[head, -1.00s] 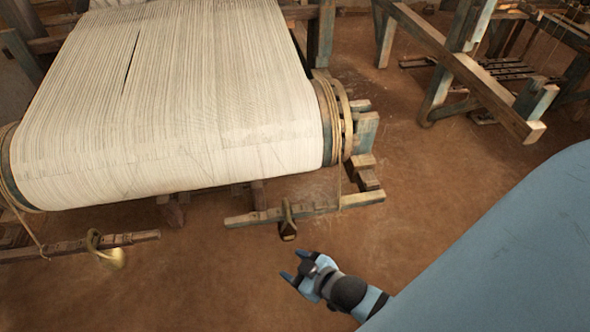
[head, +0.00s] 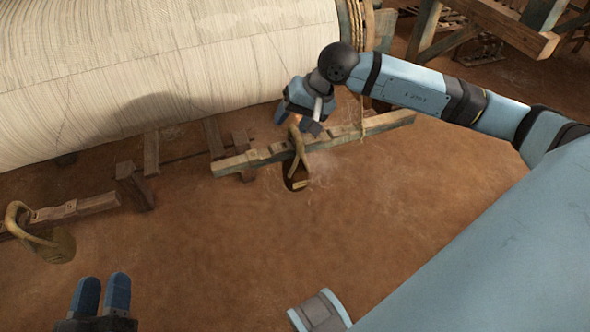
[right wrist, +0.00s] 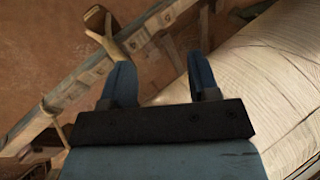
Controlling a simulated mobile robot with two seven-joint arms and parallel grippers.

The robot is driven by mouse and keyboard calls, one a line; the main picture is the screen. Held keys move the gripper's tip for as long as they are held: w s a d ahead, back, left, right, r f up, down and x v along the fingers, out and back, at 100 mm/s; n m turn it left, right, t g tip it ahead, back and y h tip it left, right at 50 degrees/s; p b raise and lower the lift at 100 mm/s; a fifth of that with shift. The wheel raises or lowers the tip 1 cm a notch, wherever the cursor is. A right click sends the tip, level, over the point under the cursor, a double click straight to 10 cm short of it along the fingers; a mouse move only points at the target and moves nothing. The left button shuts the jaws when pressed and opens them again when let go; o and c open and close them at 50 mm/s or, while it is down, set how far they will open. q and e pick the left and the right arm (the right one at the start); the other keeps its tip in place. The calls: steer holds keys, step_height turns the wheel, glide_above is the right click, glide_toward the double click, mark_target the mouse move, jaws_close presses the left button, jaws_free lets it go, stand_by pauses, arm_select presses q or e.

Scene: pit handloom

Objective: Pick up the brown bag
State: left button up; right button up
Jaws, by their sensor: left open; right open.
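The brown bag (head: 296,183) hangs by its tan strap from a wooden beam below the cloth roll. My right gripper (head: 299,121) is open just above the bag, close to the top of its strap. In the right wrist view the strap (right wrist: 110,48) runs behind the left finger, outside the gap between the fingers (right wrist: 160,75). The bag's body (right wrist: 96,18) shows in part at the top left. I cannot tell whether the finger touches the strap. My left gripper (head: 103,282) is open and empty at the lower left, apart from both bags.
A second, olive bag (head: 53,246) with a tan strap hangs at the far left. The white cloth roll (head: 170,70) lies close behind the right gripper. The wooden beam (head: 345,136) crosses beside it. The brown floor (head: 230,260) in front is clear.

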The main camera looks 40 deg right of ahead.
mark_target(295, 129)
steer(key=w+d+n+t+h+b, duration=0.1)
steer(key=w+d+n+h+b, duration=0.1)
steer(key=d+h, duration=0.35)
steer(key=shift+y, duration=0.95)
steer(key=x, duration=0.2)
steer(key=d+b+x, duration=0.1)
steer(key=x, duration=0.2)
steer(key=b+x, duration=0.1)
steer(key=x, duration=0.1)
steer(key=shift+w+d+f, duration=0.1)
steer(key=shift+d+f, duration=0.05)
steer(key=shift+f, duration=0.15)
steer(key=shift+w+f, duration=0.25)
steer(key=shift+f, duration=0.25)
steer(key=b+x, duration=0.2)
steer(key=x, duration=0.3)
steer(key=shift+b, duration=0.3)
arm_select(q)
step_height(295, 129, down, 8)
steer(key=g, duration=0.2)
steer(key=shift+s+d+m+g+h, duration=0.2)
steer(key=shift+d+m+g+h, duration=0.1)
steer(key=shift+d+m+g, duration=0.15)
arm_select(e)
steer(key=shift+c, duration=0.2)
jaws_close()
steer(key=shift+s+a, duration=0.1)
steer(key=shift+a, duration=0.15)
steer(key=shift+r, duration=0.1)
